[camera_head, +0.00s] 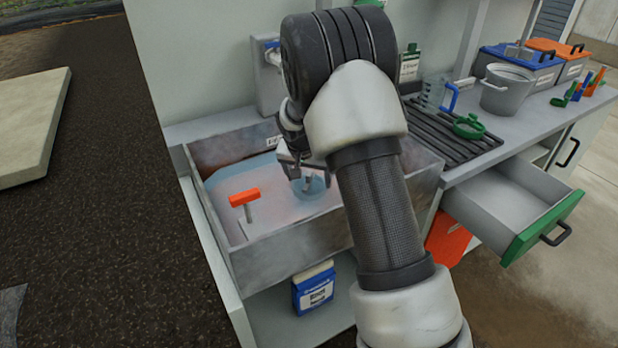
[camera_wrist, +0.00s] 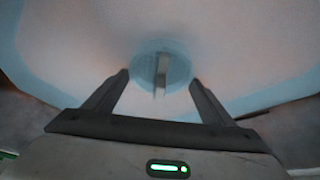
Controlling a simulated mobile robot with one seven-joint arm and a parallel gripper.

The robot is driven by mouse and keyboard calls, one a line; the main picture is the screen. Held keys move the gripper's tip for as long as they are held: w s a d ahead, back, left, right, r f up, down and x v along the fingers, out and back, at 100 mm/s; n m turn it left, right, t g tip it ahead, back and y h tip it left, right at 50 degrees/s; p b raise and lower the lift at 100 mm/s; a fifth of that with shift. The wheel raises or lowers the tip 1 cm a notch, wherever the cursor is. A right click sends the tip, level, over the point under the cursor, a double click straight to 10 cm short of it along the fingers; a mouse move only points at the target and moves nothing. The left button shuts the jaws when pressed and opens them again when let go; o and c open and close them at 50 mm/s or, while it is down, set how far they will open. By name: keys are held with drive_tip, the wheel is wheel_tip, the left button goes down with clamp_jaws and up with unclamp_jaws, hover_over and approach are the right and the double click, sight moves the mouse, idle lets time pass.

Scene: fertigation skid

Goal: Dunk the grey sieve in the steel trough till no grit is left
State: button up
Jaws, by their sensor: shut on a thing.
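The steel trough (camera_head: 300,247) holds cloudy, pinkish water with light blue edges. The grey sieve (camera_head: 314,188) shows as a round, blue-tinted mesh shape with a short upright grip, low in the trough. In the wrist view the sieve (camera_wrist: 175,66) lies between my fingertips, seemingly in the water. My gripper (camera_head: 304,178) points down into the trough and is shut on the sieve; the exact contact is blurred. It also shows in the wrist view (camera_wrist: 160,82). I cannot make out any grit in the mesh. My arm hides the trough's right part.
An orange T-handle (camera_head: 244,198) stands in the trough's left part. To the right are a dark drain rack (camera_head: 455,148), a green ring-shaped tool (camera_head: 468,127), a clear jug (camera_head: 433,92) and a grey bucket (camera_head: 507,92). An open drawer (camera_head: 510,205) juts out front right.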

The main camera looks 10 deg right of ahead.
drive_tip(key=shift+r, duration=0.1)
wheel_tip(320, 180, up, 18)
drive_tip(key=p, duration=1.1)
drive_tip(key=shift+r, duration=0.15)
idle(0.7)
idle(0.9)
